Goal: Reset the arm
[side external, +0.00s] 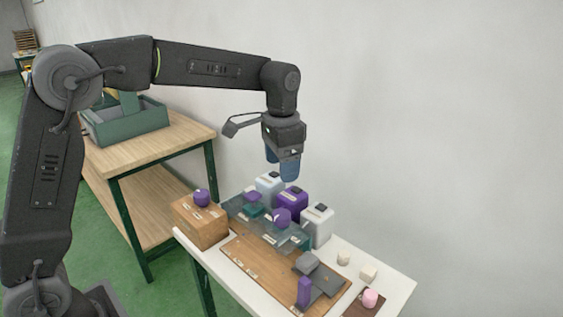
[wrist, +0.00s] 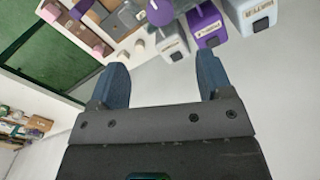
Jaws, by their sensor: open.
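My gripper (side external: 282,167) hangs from my raised arm above the back of the white work table (side external: 384,270), fingers pointing down. It is clear of everything below it. In the wrist view my gripper (wrist: 158,85) shows two blue fingers spread apart with nothing between them. Below it stand two white containers (side external: 318,226) with dark caps and a purple one (side external: 291,204) between them. The purple container also shows at the top of the wrist view (wrist: 207,26).
A wooden block (side external: 201,225) bears a purple piece (side external: 202,197). A brown board (side external: 245,262) holds a grey piece (side external: 307,261) and a purple upright piece (side external: 304,291). Small pale pieces and a pink one (side external: 370,298) lie at right. A green bin (side external: 128,124) stands on a wooden bench behind.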

